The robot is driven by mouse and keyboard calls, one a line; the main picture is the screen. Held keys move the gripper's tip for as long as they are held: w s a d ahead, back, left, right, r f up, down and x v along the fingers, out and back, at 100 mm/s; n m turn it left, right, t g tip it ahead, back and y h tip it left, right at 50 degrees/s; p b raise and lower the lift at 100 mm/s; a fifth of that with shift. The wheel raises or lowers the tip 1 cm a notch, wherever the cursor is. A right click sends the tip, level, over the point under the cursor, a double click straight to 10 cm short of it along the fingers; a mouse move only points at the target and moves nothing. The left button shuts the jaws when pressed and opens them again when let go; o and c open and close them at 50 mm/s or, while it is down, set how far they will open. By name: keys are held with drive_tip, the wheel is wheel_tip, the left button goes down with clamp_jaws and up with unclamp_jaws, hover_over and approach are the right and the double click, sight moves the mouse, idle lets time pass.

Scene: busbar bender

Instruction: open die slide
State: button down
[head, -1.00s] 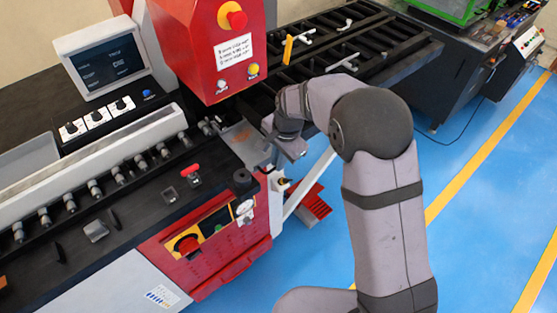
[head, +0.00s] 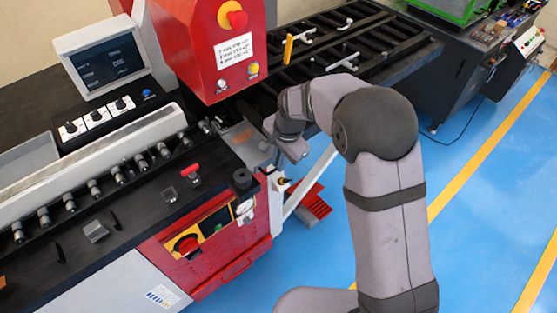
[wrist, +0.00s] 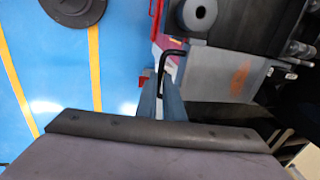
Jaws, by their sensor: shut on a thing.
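My gripper (wrist: 160,106) shows in the wrist view with its two blue-grey fingers closed on a thin black bent handle (wrist: 169,62). The handle runs up from between the fingers and hooks to the right near the machine's edge. A grey metal plate (wrist: 228,72) with an orange-brown patch, apparently the die slide, lies to the right of the handle. In the head view the grey plate (head: 238,136) sits below the red press head, just left of my wrist. My fingertips and the handle are hidden there behind my wrist.
The red press head (head: 212,50) stands above and left of my wrist. A black round knob (head: 242,178) and the red control panel (head: 200,240) are at the machine's front. A black roller table (head: 385,50) extends behind my arm. Blue floor lies open at the right.

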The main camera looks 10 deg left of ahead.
drive_tip(key=s+d+b, duration=0.1)
drive_tip(key=s+d, duration=1.4)
drive_tip(key=shift+s+d, duration=0.2)
drive_tip(key=shift+d, duration=0.1)
drive_tip(key=c, duration=1.9)
unclamp_jaws()
drive_tip(key=shift+r, duration=0.1)
wheel_tip(320, 180, up, 7)
drive_tip(key=s, duration=0.1)
drive_tip(key=shift+d+b, duration=0.4)
drive_tip(key=shift+d, duration=0.05)
